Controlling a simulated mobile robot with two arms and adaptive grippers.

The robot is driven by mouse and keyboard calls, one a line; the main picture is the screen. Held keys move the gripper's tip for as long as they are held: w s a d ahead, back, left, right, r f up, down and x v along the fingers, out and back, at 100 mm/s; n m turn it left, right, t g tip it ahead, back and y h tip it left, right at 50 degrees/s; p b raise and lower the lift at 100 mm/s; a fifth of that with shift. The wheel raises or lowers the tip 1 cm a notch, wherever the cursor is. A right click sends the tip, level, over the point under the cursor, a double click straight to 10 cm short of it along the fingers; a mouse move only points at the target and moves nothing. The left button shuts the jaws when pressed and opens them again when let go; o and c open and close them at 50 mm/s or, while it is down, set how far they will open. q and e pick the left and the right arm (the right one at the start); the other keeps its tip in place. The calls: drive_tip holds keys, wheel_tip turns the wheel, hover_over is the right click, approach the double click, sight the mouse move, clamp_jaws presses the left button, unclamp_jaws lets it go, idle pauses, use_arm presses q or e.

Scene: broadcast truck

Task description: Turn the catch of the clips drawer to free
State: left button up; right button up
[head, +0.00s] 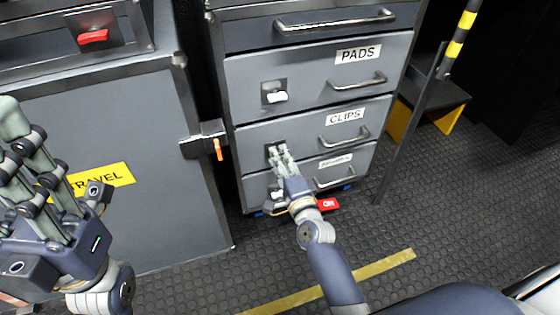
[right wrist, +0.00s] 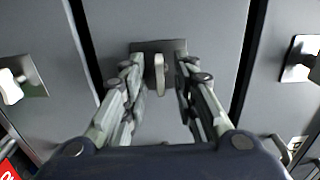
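The clips drawer (head: 300,130) is the middle labelled drawer of the grey cabinet and is closed. Its catch is a small pale lever on a dark square plate, mostly hidden by my right gripper (head: 277,151) in the head view. In the right wrist view the catch (right wrist: 160,75) stands between the two fingers of my right gripper (right wrist: 157,72). A gap shows on each side of the lever, so the gripper is open around it. The lever points along the fingers' direction in that view. My left gripper (head: 10,138) is open and empty at the left edge.
The pads drawer (head: 310,75) above has its own white catch (head: 277,97). A lower drawer (head: 345,172) sits below, with a red ON tag (head: 328,204) near it. The floor (head: 400,220) in front is clear.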

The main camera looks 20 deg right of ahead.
clamp_jaws()
